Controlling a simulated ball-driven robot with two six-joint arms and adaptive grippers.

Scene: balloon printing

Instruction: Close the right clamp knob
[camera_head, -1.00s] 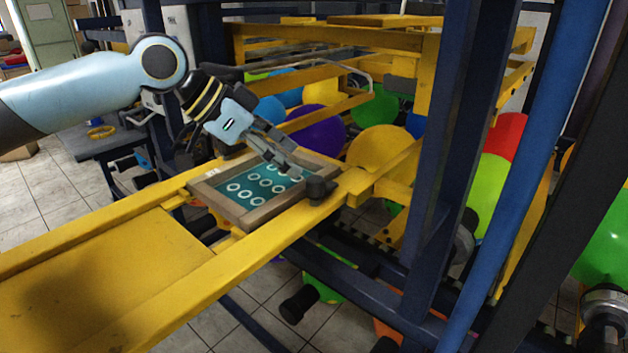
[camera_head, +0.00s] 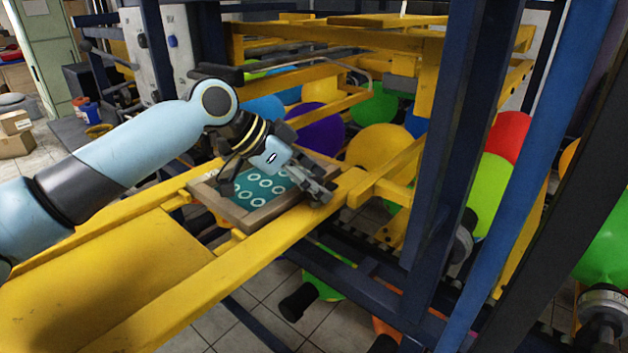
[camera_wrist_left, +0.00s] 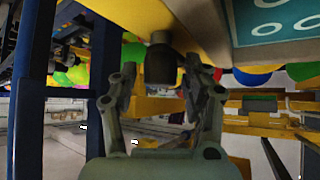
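The right clamp knob (camera_wrist_left: 160,64) is a dark, short cylinder under the yellow rail in the left wrist view. In the head view it is mostly or fully hidden behind my left gripper (camera_head: 322,192), which is at the near right corner of the wooden-edged print frame (camera_head: 261,217). The left wrist view shows the gripper's two fingers spread, one on each side of the knob, with a gap visible on both sides. Whether a finger touches the knob is unclear. My right gripper does not show in either view.
The yellow rail (camera_head: 226,275) runs along the near side of the frame. A dark blue post (camera_head: 455,150) and a lighter blue bar (camera_head: 528,170) stand to the right. Balloons, such as a yellow one (camera_head: 380,147), sit behind the frame.

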